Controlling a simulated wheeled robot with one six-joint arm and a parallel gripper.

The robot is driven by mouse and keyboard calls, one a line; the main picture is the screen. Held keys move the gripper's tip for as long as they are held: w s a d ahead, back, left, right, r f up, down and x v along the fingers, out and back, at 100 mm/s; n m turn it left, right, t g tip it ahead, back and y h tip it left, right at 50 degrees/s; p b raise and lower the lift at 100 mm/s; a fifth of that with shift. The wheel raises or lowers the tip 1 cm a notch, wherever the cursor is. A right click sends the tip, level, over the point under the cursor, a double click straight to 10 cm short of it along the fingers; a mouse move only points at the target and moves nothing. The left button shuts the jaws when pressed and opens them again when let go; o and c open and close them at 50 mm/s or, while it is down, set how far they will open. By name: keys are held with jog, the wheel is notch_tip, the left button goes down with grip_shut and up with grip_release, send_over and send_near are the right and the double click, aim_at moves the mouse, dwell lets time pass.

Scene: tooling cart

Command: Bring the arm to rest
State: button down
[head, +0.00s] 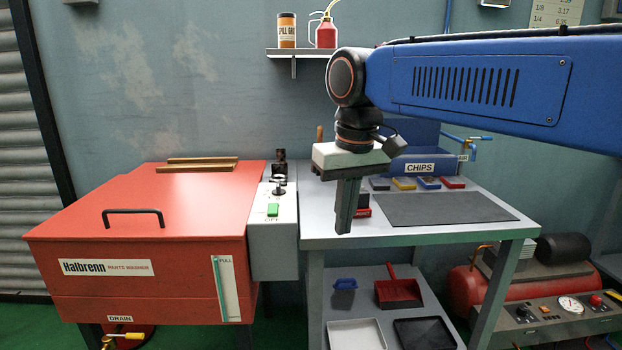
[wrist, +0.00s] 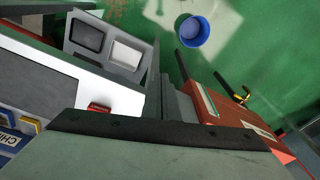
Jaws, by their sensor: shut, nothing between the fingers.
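My gripper (head: 345,206) hangs down from my blue arm in the head view, with its fingers together and nothing between them. It is in front of the left part of the grey workbench top (head: 365,238), just right of the washer's control panel (head: 273,232). In the wrist view the shut fingers (wrist: 176,100) point away from the camera, toward the gap between the bench and the red parts washer (wrist: 240,112). Part of the bench top is hidden behind my gripper in the head view.
The red parts washer (head: 150,225) has its lid closed. A dark mat (head: 445,208), small coloured blocks and a blue CHIPS bin (head: 415,138) are on the bench. Trays (head: 355,335) sit on its lower shelf. A red compressor (head: 550,305) stands right. A blue bucket (wrist: 191,31) stands on the floor.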

jog(key=s+d+f+m+t, duration=0.1)
jog(key=s+d+f+m, duration=0.1)
jog(key=s+d+f, duration=0.5)
jog(key=s+d+f+m+t, duration=0.2)
jog(key=s+d+f, duration=0.6)
jog(key=d+f, duration=0.5)
jog(key=d, duration=0.3)
jog(key=shift+s+f+m+t+h, duration=0.15)
jog(key=shift+f+m+t+h, duration=0.15)
jog(key=shift+h, duration=0.1)
